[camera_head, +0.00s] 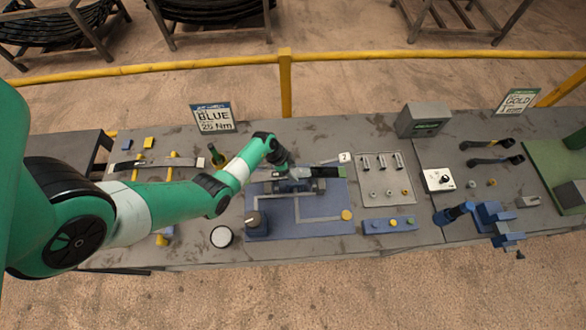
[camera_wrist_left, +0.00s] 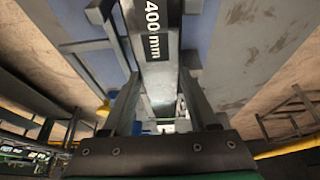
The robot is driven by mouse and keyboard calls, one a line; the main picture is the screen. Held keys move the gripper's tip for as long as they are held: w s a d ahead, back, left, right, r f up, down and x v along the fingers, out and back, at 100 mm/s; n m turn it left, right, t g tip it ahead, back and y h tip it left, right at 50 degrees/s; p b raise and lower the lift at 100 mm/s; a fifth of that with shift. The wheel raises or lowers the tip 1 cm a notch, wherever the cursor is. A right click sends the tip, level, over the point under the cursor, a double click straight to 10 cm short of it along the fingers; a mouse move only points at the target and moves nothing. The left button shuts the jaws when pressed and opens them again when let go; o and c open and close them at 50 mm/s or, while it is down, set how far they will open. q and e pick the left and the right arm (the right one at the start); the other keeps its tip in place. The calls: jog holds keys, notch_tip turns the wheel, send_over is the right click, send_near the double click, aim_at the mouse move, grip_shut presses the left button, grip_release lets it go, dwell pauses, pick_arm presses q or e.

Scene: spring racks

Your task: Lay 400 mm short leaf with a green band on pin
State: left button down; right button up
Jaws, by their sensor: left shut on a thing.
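My left gripper (camera_head: 291,172) is over the blue mat (camera_head: 325,205) near the middle of the bench. It is shut on a grey leaf (camera_wrist_left: 158,80), which lies between its two fingers in the left wrist view and carries a black "400 mm" label. In the head view the leaf (camera_head: 325,171) shows as a dark bar reaching right from the jaws, above a grey fixture (camera_head: 300,186) on the mat. Whether the leaf touches the fixture or a pin, I cannot tell. The green band is not clear. My right gripper is out of view.
A panel with several small cylinders (camera_head: 384,178) stands right of the mat. A blue block with buttons (camera_head: 390,225) lies in front of it. A blue vise-like device (camera_head: 490,215) is farther right. A long leaf (camera_head: 155,162) rests on yellow supports at left.

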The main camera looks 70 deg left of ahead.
aim_at(299, 173)
pick_arm(q)
jog(key=shift+f+b, duration=1.1)
jog(key=shift+f, duration=0.4)
jog(key=shift+c, duration=1)
grip_release()
jog(key=shift+w+a, duration=0.1)
jog(key=shift+o, duration=1)
jog(key=shift+f, duration=0.1)
jog(key=shift+r+p, duration=1.5)
jog(key=shift+p, duration=0.1)
jog(key=shift+r+p, duration=0.8)
jog(key=shift+r, duration=1.25)
